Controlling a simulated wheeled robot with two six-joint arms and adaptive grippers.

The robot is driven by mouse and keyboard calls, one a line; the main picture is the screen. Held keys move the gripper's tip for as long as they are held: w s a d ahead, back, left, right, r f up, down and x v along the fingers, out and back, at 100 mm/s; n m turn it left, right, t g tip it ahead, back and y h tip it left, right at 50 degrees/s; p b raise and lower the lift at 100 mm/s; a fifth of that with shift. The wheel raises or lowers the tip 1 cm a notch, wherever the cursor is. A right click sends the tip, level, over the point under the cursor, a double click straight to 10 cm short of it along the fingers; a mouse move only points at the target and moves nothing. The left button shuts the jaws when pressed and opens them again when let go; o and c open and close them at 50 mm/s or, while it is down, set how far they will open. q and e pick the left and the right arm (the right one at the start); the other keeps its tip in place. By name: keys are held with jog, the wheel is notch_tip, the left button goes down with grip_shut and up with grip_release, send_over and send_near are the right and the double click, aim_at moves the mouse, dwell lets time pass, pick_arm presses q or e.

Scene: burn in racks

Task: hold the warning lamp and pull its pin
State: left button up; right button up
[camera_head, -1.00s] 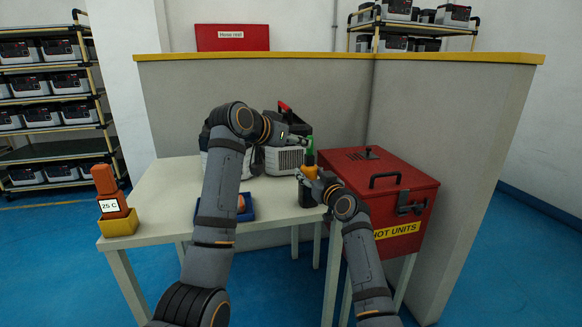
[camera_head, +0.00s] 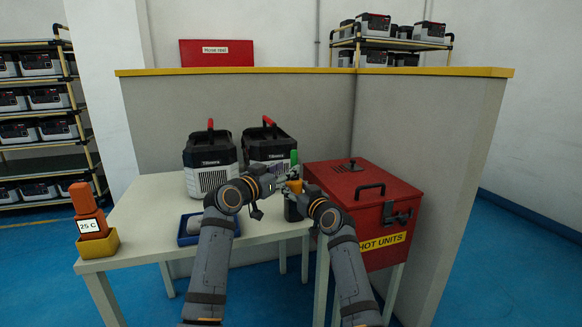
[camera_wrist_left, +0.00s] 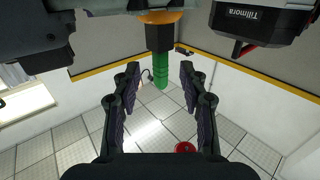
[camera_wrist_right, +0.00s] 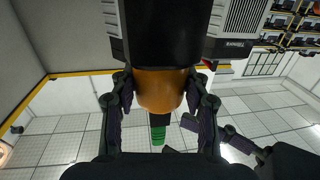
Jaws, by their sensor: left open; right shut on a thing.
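The warning lamp has a black base (camera_head: 291,212), an orange body (camera_wrist_right: 160,90) and a green top (camera_head: 293,158). It is upright at the table's right edge in the head view. My right gripper (camera_wrist_right: 161,82) is shut on the orange body. My left gripper (camera_wrist_left: 160,76) is open beside the upper part of the lamp. In the left wrist view, the green top (camera_wrist_left: 162,100) shows between and beyond its fingers, with no visible grip. I cannot clearly make out the pin.
Two black-and-white units (camera_head: 209,165) with red handles stand behind on the table (camera_head: 140,222). A blue tray (camera_head: 186,238) holds a grey item. A red "HOT UNITS" box (camera_head: 345,185) is close on the right. An orange "25 C" device (camera_head: 85,205) sits front left.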

aim_at(292, 165)
pick_arm(q)
jog(key=x, duration=0.5)
grip_shut()
dwell(0.5)
